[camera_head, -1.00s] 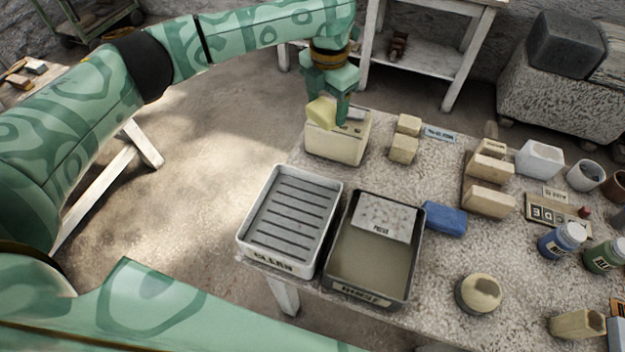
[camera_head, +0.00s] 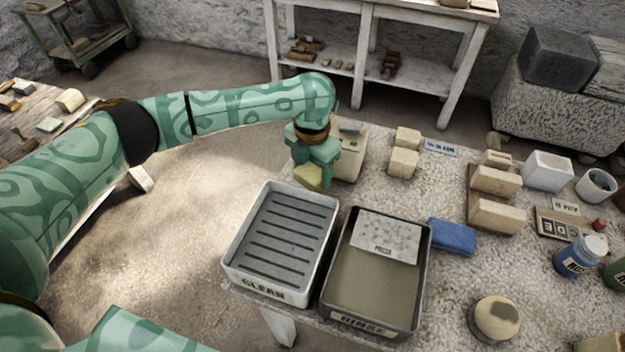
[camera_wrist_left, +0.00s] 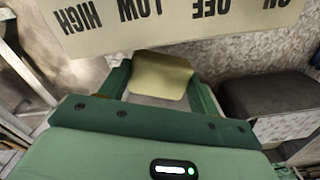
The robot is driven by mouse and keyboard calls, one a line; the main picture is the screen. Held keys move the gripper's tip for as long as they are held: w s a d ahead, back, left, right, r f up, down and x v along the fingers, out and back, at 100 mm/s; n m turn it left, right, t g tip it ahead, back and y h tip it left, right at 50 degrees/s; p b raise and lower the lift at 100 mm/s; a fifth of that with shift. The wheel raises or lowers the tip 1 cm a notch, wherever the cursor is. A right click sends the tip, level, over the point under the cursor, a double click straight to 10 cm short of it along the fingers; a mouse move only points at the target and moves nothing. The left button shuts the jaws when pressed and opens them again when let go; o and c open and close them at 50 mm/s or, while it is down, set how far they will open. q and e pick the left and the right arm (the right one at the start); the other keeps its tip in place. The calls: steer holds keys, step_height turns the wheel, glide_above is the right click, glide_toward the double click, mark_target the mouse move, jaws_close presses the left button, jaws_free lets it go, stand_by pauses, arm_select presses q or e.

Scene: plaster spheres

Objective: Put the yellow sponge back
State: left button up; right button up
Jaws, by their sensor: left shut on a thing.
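My left gripper (camera_head: 318,172) is shut on the yellow sponge (camera_head: 307,177), beside the near left side of the cream box and just behind the far edge of the CLEAN tray. The pale yellow sponge (camera_wrist_left: 160,76) shows between the fingers in the left wrist view, its far end sticking out. In the head view the gripper hides part of it. The white CLEAN tray (camera_head: 236,240) has a dark slatted floor and nothing lies in it. The dark RINSE tray (camera_head: 375,285) stands to its right, with a speckled PRESS plate at its back. My right gripper is not in view.
The cream box (camera_head: 350,160), with HIGH, LOW, OFF and ON lettering in the wrist view, stands behind the trays. A blue sponge (camera_head: 452,236) lies right of the RINSE tray. Cream blocks (camera_head: 403,162), jars (camera_head: 580,255) and a round tan object (camera_head: 495,318) stand further right.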

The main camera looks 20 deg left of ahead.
mark_target(312, 180)
arm_select(q)
step_height(312, 180, down, 4)
steer(key=shift+f+b, duration=0.1)
steer(key=shift+b, duration=0.45)
steer(key=shift+r, duration=0.2)
steer(key=shift+f, duration=0.1)
steer(key=o, duration=0.9)
step_height(312, 180, up, 12)
steer(key=p, duration=0.5)
